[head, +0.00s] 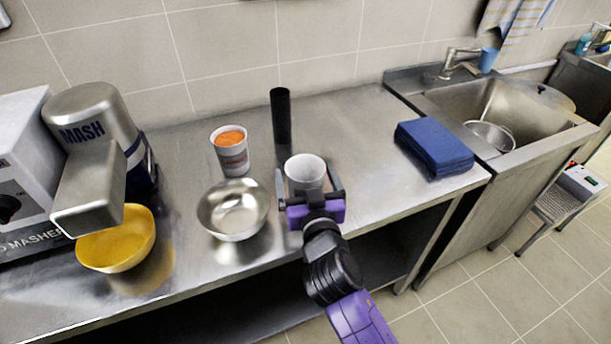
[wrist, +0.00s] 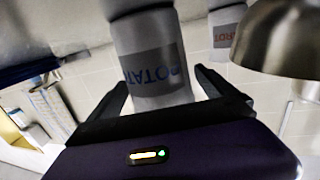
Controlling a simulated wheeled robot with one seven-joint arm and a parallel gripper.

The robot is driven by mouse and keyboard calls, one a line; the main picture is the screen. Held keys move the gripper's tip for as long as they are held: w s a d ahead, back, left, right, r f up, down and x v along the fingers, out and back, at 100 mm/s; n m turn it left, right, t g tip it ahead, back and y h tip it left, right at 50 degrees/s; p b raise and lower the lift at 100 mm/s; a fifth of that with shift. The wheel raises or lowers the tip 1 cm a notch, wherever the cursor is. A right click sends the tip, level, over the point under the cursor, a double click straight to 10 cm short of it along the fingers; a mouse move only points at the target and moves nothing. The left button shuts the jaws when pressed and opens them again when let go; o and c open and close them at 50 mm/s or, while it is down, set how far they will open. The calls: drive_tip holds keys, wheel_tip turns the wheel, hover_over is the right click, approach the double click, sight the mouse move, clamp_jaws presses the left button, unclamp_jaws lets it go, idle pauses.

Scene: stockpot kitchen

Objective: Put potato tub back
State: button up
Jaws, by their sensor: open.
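The potato tub (head: 305,172) is a white cup with a grey label, upright on the steel counter. In the wrist view the tub (wrist: 155,60) appears upside down, with part of its label lettering showing. My gripper (head: 308,186) is open, with one finger on each side of the tub. The fingers also show around it in the wrist view (wrist: 165,88). I cannot tell whether either finger touches the tub.
A tub of orange contents (head: 232,150) and a steel bowl (head: 233,210) stand left of the potato tub. A black cylinder (head: 281,118) is behind it. A masher machine (head: 98,135) with a yellow bowl (head: 117,242) is far left. Blue folded cloth (head: 434,147) lies right, before the sink (head: 468,104).

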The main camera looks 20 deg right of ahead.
drive_tip(key=shift+r, duration=0.1)
drive_tip(key=b+v, duration=0.2)
drive_tip(key=v, duration=1)
drive_tip(key=s+f+n+g+y, duration=0.15)
drive_tip(key=s+f, duration=0.35)
drive_tip(key=s, duration=0.7)
drive_tip(key=s+f+n+g+y, duration=0.1)
drive_tip(key=s+f+n+y, duration=0.2)
drive_tip(key=s, duration=0.8)
drive_tip(key=s+d+r+m, duration=0.2)
drive_tip(key=s, duration=0.7)
drive_tip(key=shift+d+h, duration=0.25)
drive_tip(key=shift+h, duration=0.2)
drive_tip(key=shift+r, duration=0.15)
